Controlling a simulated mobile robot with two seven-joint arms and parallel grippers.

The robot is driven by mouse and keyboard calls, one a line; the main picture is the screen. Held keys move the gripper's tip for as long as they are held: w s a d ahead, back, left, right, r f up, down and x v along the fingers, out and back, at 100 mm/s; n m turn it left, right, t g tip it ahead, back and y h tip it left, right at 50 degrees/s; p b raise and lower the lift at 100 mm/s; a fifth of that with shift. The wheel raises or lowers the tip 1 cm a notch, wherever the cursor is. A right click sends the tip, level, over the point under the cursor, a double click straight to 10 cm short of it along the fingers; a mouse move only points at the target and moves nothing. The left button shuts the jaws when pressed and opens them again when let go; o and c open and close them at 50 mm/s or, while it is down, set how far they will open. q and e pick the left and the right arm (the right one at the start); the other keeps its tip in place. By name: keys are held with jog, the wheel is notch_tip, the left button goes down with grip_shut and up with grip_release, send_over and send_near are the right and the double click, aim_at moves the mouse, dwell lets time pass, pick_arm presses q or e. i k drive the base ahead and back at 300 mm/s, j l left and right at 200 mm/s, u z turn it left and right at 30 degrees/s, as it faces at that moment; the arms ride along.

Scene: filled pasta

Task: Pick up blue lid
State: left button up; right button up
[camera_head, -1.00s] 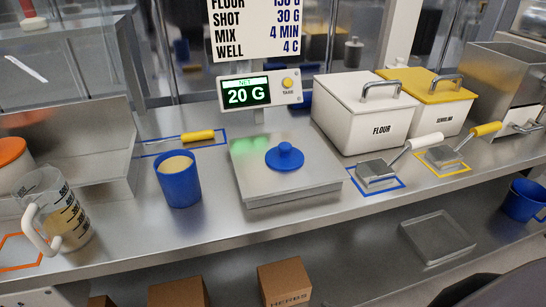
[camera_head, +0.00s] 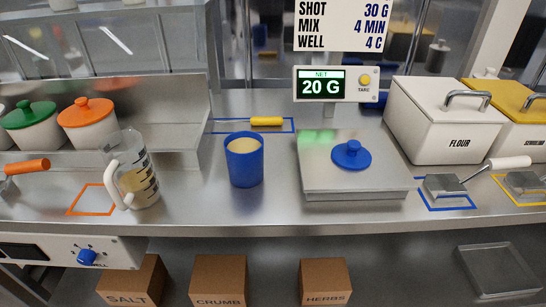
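The blue lid (camera_head: 351,155) is a round disc with a knob on top. It lies on the flat steel plate of the scale (camera_head: 355,185), right of centre. A blue cup (camera_head: 244,163) with pale contents stands open to the left of the scale. Neither of my grippers shows in the head view.
A scale display (camera_head: 334,85) reading 20 G stands behind the plate. A white flour bin (camera_head: 436,125) and a scoop (camera_head: 445,185) are to the right. A measuring jug (camera_head: 133,170) stands left of the cup. Bare counter lies in front of the cup.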

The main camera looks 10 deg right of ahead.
aim_at(350, 155)
jog(key=k+l+u, duration=0.15)
jog(key=l+u, duration=0.25)
jog(key=k+l+u, duration=0.15)
jog(key=l+u, duration=0.25)
